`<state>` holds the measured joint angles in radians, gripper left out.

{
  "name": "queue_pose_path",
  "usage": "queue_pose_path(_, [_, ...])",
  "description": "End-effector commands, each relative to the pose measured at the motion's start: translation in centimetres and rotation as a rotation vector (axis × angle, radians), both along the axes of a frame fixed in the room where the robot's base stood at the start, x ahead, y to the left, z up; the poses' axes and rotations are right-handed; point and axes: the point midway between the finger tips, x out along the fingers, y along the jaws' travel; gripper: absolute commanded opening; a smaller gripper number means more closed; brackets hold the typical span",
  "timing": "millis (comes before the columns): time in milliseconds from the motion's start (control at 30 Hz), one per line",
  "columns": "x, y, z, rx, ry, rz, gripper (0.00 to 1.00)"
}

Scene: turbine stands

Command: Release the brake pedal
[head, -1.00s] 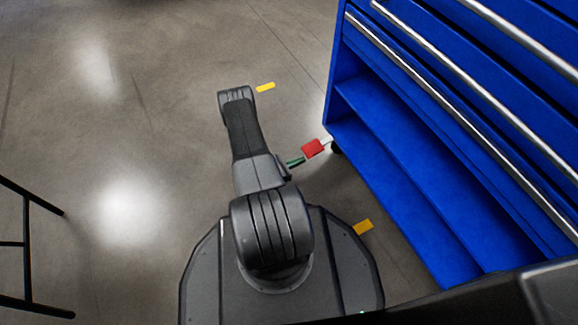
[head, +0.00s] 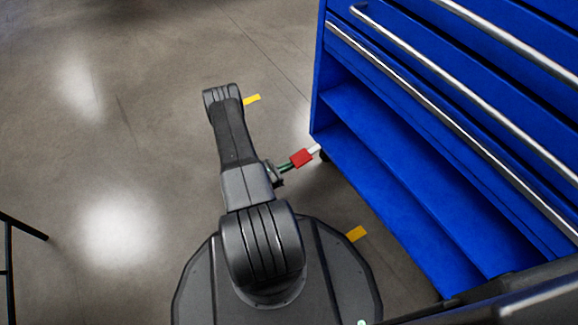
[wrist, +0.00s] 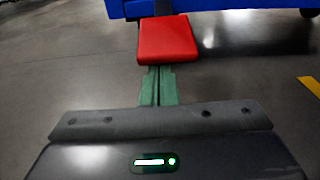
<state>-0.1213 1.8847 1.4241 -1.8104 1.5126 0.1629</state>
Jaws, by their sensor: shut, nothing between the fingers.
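The brake pedal (head: 301,158) is a red pad on a short pale lever at the lower left corner of the blue cabinet, by a dark caster. In the wrist view the red pedal (wrist: 166,40) is at the top middle, straight ahead of the fingers. My gripper (head: 286,167) has green fingers that lie together. In the wrist view the gripper (wrist: 160,72) is shut, its tips at the near edge of the red pad. I cannot tell whether the tips touch it or whether the pedal is up or down.
The blue tool cabinet (head: 345,150) with steel drawer handles fills the right side. Yellow marks (head: 356,234) lie on the grey floor. A black frame (head: 22,228) stands at the left edge.

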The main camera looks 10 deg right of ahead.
Motion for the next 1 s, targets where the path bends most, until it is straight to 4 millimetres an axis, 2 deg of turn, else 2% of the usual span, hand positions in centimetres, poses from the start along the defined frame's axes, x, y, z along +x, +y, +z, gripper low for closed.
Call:
queue_pose_path(533, [0.0,0.3,1.8,0.175,0.063,0.0,0.0])
queue_pose_path(900, [-0.1,0.7,4.7,0.385,0.137,-0.001,0.0])
queue_pose_path(1000, [-0.1,0.7,5.7,0.38,0.136,0.0,0.0])
